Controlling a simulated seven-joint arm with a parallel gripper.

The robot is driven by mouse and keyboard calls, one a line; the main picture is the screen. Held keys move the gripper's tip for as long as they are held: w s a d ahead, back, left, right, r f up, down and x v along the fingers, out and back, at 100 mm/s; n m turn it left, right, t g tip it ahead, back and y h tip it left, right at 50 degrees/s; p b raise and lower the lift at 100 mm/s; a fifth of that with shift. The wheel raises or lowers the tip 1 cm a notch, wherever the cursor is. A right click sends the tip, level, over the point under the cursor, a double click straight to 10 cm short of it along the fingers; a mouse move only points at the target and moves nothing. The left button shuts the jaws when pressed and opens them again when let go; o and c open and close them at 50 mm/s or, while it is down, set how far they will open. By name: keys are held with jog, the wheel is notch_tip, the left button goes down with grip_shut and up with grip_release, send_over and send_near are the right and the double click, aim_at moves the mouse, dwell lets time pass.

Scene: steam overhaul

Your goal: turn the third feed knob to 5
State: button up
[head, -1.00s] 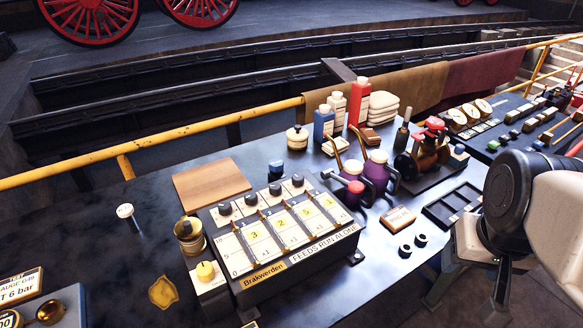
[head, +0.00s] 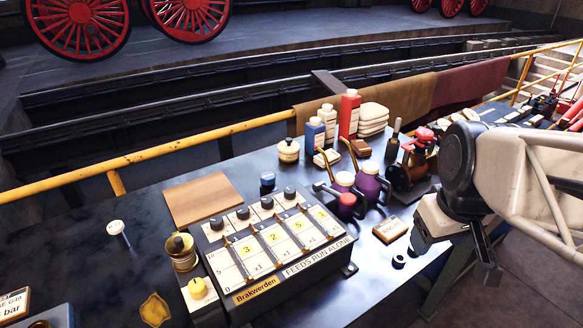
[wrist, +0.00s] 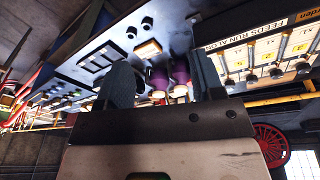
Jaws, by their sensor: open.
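The feed panel (head: 275,262) is a dark box with a white sloping face, a scale marked 10, 5, 0 and yellow number cards. Several black knobs line its back edge; the third from the left is the third feed knob (head: 266,202). The card in the third column seems to read 5. Its pointer setting is too small to read. In the wrist view, the panel is upside down at right, with the third knob (wrist: 251,78). My gripper (head: 453,262) is open and empty, right of the panel and well apart from it; its fingers show in the wrist view (wrist: 163,80).
Bottles (head: 348,115) stand behind. A yellow knob (head: 197,288) and brass pot (head: 182,252) sit left of the panel. A wooden board (head: 203,198) lies behind it. A yellow rail (head: 180,148) runs along the back.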

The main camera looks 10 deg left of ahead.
jog(key=w+a+n, duration=0.7)
jog(key=w+a, duration=0.1)
jog(key=n+g, duration=0.2)
jog(key=n, duration=1.6)
send_over(267, 199)
notch_tip(267, 199, down, 7)
jog(key=shift+r, duration=0.15)
jog(key=shift+f, duration=3.95)
jog(key=c, duration=0.9)
